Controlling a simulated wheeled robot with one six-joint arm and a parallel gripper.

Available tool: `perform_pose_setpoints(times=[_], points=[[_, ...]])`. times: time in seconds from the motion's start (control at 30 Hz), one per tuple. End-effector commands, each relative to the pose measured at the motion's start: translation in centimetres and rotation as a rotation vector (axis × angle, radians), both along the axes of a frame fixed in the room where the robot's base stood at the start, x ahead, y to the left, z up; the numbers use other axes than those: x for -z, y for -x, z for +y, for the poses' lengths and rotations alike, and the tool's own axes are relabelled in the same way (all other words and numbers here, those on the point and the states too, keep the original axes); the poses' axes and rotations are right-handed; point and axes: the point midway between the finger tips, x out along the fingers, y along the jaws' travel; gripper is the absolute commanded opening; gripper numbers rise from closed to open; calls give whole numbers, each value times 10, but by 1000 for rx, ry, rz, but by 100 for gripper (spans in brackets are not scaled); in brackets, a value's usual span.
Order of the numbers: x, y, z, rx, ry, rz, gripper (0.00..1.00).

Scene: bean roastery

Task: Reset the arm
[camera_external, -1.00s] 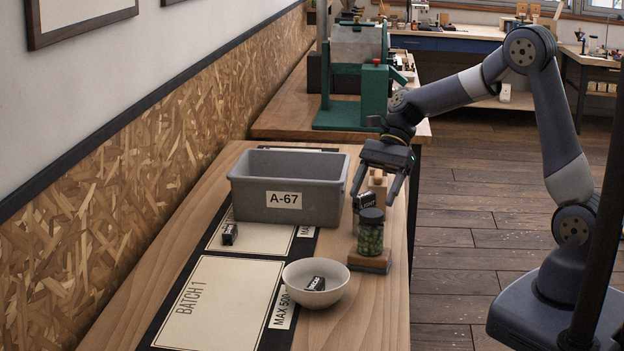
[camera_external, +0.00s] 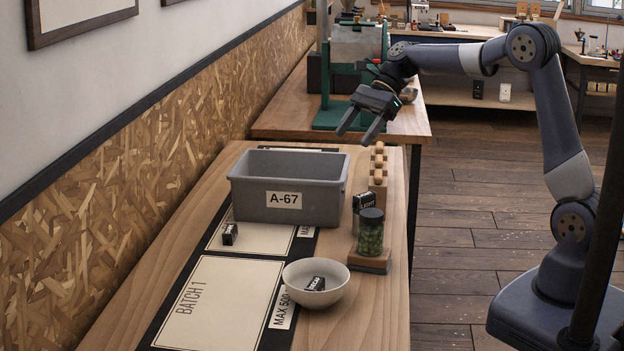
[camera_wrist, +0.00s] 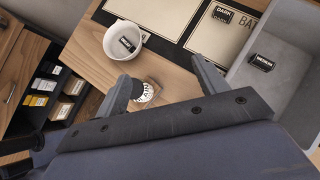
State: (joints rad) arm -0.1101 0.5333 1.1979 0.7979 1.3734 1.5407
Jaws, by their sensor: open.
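A grey bin (camera_external: 254,212) labelled A-67 holds a black MEDIUM block (camera_wrist: 262,63). A white bowl (camera_external: 301,291) holds a black block. A DARK block (camera_external: 230,234) lies on the mat.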

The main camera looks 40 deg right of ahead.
Motion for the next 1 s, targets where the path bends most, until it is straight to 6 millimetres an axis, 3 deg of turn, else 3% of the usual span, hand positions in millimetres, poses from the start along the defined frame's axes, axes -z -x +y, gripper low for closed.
perform_pose_setpoints(times=[0.3,1.0], points=[[3,-59,-28,218,2,1,68],[4,-174,-107,707,2,0,68]])
